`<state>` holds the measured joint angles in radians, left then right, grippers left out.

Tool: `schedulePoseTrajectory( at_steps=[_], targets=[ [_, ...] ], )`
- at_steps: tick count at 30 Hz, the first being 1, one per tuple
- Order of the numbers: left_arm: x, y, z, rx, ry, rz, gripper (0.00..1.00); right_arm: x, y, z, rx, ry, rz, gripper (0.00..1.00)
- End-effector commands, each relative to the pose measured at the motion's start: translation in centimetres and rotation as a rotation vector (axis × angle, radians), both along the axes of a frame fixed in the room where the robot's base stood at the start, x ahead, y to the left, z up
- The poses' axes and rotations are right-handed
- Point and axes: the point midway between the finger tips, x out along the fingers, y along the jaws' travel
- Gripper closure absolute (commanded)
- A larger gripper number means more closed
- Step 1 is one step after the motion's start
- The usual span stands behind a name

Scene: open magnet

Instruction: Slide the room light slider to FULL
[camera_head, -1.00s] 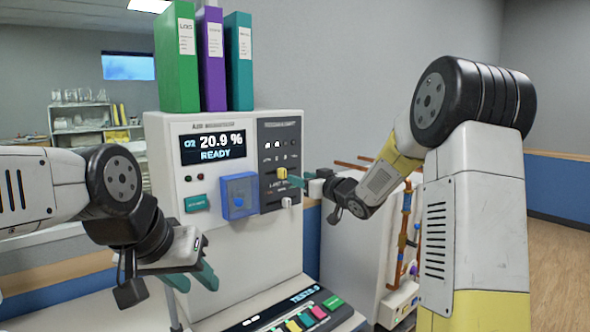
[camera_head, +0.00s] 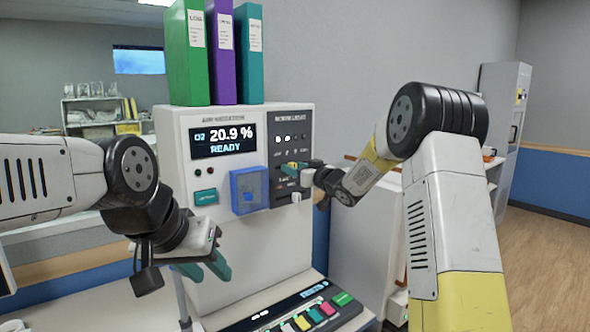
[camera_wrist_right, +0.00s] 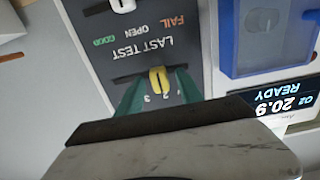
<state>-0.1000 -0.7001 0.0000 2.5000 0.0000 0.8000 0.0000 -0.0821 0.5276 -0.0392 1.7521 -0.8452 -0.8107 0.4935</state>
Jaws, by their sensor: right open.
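A dark control panel (camera_head: 280,145) is on the right of the white machine's front. It has a yellow slider knob (camera_wrist_right: 158,78) beside the numbers 1, 2, 3, and a white knob (camera_wrist_right: 122,5) by the LAST TEST marks GOOD, OPEN, FAIL. I cannot read a room light label. My right gripper (camera_wrist_right: 158,90) is open, its teal fingertips on either side of the yellow knob; I cannot tell whether they touch it. In the head view the right gripper (camera_head: 296,168) partly covers that knob. My left gripper (camera_head: 205,268) is open and empty, low in front of the machine.
A blue framed box (camera_head: 249,190) sticks out left of the panel. Several binders (camera_head: 220,52) stand on the machine (camera_head: 178,150). A console (camera_head: 290,318) with coloured buttons lies below. A white cabinet (camera_head: 362,225) stands to the right, behind my right arm.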

Motion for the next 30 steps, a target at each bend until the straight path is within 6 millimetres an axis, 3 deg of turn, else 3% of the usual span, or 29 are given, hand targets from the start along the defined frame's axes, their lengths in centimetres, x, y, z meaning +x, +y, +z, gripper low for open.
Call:
schedulePoseTrajectory(
  at_steps=[1,8,30],
  targets=[
    [0.0,0.0,0.0,0.0,0.0,0.0,0.64,-0.01,-0.01,0.01,0.0,0.0,0.0,0.56],
    [0.0,0.0,0.0,0.0,0.0,0.0,0.64,-0.02,-0.03,0.03,0.0,0.0,0.0,1.0],
    [0.0,0.0,0.0,0.0,0.0,0.0,0.64,-0.03,-0.04,0.04,0.001,-0.001,0.0,1.0]
  ],
)
